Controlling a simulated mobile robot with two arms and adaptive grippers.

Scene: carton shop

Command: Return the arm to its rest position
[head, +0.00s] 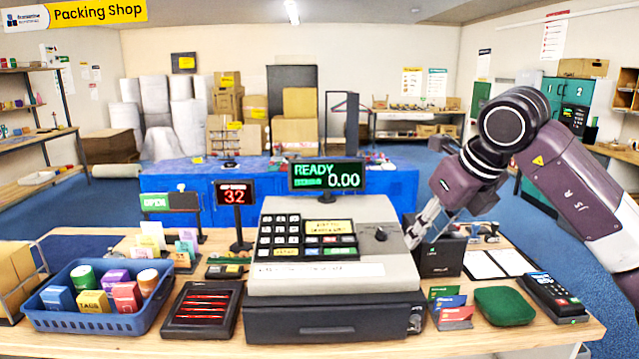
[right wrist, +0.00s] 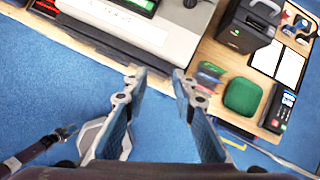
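My right arm comes in from the right in the head view and bends down. Its right gripper (head: 424,222) appears between the cash register (head: 335,270) and the dark card box (head: 440,257). In the right wrist view the two fingers of my right gripper (right wrist: 157,78) are apart, with nothing between them, over the front edge of the counter and the blue floor. The head view does not show my left gripper.
On the counter (head: 480,342) stand a blue basket (head: 100,318), a pen tray (head: 202,310), a green pad (head: 504,306), a card terminal (head: 553,297) and colored cards (head: 452,308). Blue floor (right wrist: 45,85) lies open in front of the counter.

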